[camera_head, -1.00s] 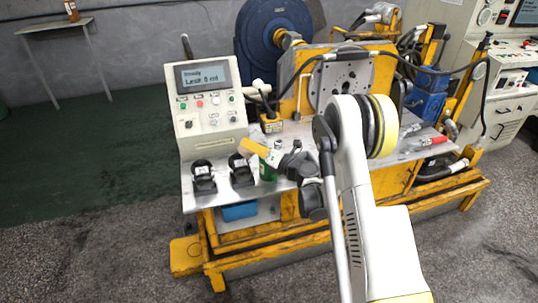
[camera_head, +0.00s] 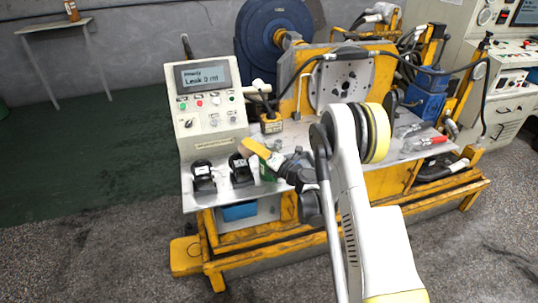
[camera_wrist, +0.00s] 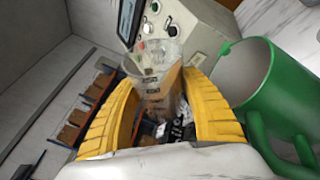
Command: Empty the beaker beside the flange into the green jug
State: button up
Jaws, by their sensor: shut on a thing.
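In the wrist view the yellow fingers of my gripper (camera_wrist: 168,112) are shut on a clear beaker (camera_wrist: 158,62). An amber tint shows in the beaker's lower right part; I cannot tell if it is liquid or background seen through the wall. The green jug (camera_wrist: 284,88) is close on the right, its mouth turned towards the beaker in this tilted view. In the head view my gripper (camera_head: 259,151) is above the bench, and the jug (camera_head: 266,172) is mostly hidden behind it. The beaker cannot be made out there. The flange plate (camera_head: 346,80) stands behind.
A control box (camera_head: 211,108) with a screen reading "Leak 0 ml" stands at the bench's left. Two black stands (camera_head: 203,178) (camera_head: 241,170) sit at the front left. A small yellow device (camera_head: 271,123) is behind my gripper.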

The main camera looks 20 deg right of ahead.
jog(key=shift+m+t, duration=0.3)
jog(key=shift+m, duration=0.1)
jog(key=shift+d+m+y, duration=0.1)
jog(key=shift+m+y, duration=0.2)
jog(key=shift+m, duration=0.3)
jog(key=shift+m+t, duration=0.5)
jog(key=shift+f, duration=0.1)
jog(key=shift+d+m+t, duration=0.15)
jog(key=shift+m+t, duration=0.15)
jog(key=shift+m, duration=0.4)
